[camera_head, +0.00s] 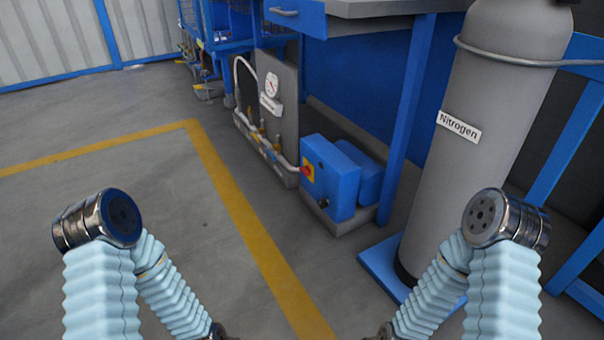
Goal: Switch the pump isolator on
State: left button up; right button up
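The pump isolator (308,171) is a small red switch on a yellow plate. It sits on the left face of a blue pump box (337,178), right of the picture's middle. The switch is too small to tell which way it is turned. Both of my arms show in light blue sleeves at the lower left and lower right, bent at metal joints. They run down to the bottom edge, well apart from the isolator. Neither gripper's fingers show.
A grey nitrogen cylinder (478,133) stands on a blue base at the right. Open grey floor with a yellow line (236,207) lies in front and left.

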aim_at(305, 170)
jog(key=i+j+z, duration=0.4)
jog(key=i+j, duration=0.45)
jog(key=j, duration=0.15)
jog(key=i+j+z, duration=0.4)
jog(key=i+j, duration=0.2)
jog(key=i, duration=0.2)
